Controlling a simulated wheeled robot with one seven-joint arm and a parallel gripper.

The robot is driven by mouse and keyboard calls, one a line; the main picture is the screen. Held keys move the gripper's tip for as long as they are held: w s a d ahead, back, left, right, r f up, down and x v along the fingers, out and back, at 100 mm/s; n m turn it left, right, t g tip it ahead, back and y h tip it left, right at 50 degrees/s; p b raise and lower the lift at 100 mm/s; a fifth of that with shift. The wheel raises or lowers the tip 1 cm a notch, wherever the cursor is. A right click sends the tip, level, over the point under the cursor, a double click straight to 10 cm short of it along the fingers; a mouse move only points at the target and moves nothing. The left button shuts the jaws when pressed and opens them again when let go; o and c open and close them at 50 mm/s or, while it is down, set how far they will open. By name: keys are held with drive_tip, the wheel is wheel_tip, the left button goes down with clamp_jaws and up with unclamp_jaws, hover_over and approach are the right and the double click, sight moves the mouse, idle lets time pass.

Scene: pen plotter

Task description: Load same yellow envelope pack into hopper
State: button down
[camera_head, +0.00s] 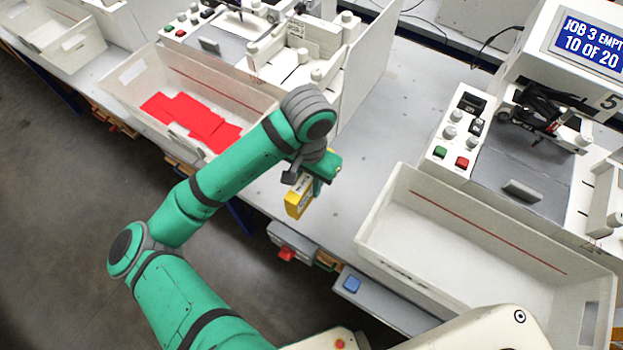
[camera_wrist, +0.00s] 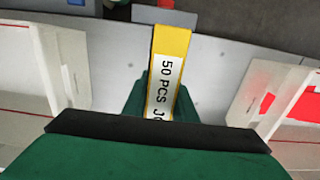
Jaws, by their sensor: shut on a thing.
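My gripper (camera_head: 312,182) is shut on a yellow envelope pack (camera_head: 297,203) and holds it over the bench's front edge, between two white bins. A white feeder-like assembly (camera_head: 298,38) stands at the back, left of an upright white panel. Another white part (camera_head: 605,205) is cut off at the right edge. I cannot tell which is the hopper.
The left bin (camera_head: 122,82) holds red envelopes (camera_head: 195,117); the right bin (camera_head: 385,222) is empty. A plotter with buttons (camera_head: 462,130) stands behind it, under a display (camera_head: 590,45) reading "JOB 3 EMPT", "10 OF 20". Bare bench (camera_head: 375,130) lies between the stations.

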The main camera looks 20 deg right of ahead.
drive_tip(key=w+f, duration=0.1)
drive_tip(key=f, duration=0.1)
drive_tip(key=w+d+f, duration=0.1)
drive_tip(key=w, duration=0.1)
drive_tip(key=w+d+f, duration=0.1)
drive_tip(key=f, duration=0.1)
drive_tip(key=shift+w+d+f, duration=0.15)
drive_tip(key=shift+w+f, duration=0.2)
drive_tip(key=f, duration=0.3)
drive_tip(key=shift+w+d, duration=0.1)
drive_tip(key=shift+w, duration=0.25)
drive_tip(key=shift+s+f, duration=0.1)
drive_tip(key=shift+f, duration=0.25)
drive_tip(key=shift+f, duration=0.2)
drive_tip(key=c, duration=1.4)
unclamp_jaws()
drive_tip(key=shift+c, duration=0.2)
drive_tip(key=shift+r, duration=0.1)
